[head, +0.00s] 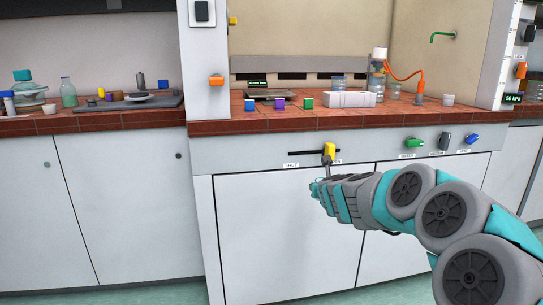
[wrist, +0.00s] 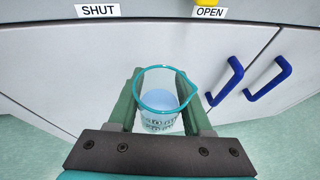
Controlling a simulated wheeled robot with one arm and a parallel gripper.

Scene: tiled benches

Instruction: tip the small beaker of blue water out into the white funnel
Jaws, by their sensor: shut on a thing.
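The small beaker (wrist: 160,100) has a teal rim and holds pale blue liquid. In the wrist view it stands upright between the green fingers of my gripper (wrist: 160,82), which is shut on it. In the head view my gripper (head: 317,187) is in front of the white cupboard doors, below the bench top; the beaker cannot be made out there. The white funnel (head: 380,53) looks to be the white cup on top of a glass flask (head: 377,84) at the back right of the bench, well above and beyond my gripper.
An orange hose (head: 405,76) runs beside the flask to an orange fitting. A white rack (head: 350,99) stands in front of the flask. A yellow slider (head: 329,151) and coloured knobs (head: 414,143) line the bench front. A small white cup (head: 448,100) stands at right.

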